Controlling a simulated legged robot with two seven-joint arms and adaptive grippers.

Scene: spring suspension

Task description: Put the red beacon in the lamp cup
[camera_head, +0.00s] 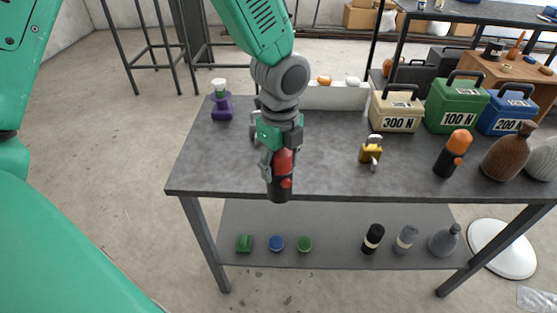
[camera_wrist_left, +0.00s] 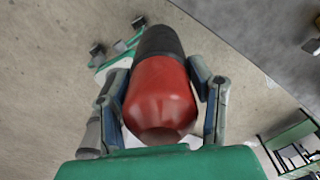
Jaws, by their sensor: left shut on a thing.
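The red beacon (camera_head: 283,163) has a red body and a black end. My left gripper (camera_head: 277,174) is shut on it and holds it with the black end down, in front of the table's front edge. In the left wrist view the red beacon (camera_wrist_left: 160,90) sits between both fingers, with its black end pointing away from the palm. I cannot tell for certain which thing is the lamp cup; a grey rounded part shows behind the gripper, mostly hidden. My right gripper is not in view.
The grey table (camera_head: 225,165) holds a purple stand (camera_head: 222,106) at left, a yellow padlock-like piece (camera_head: 371,151), an orange-and-black beacon (camera_head: 455,152), a brown bottle (camera_head: 508,152) and weight boxes (camera_head: 397,108) at right. Its front left is clear. Several small items lie on the lower shelf (camera_head: 340,257).

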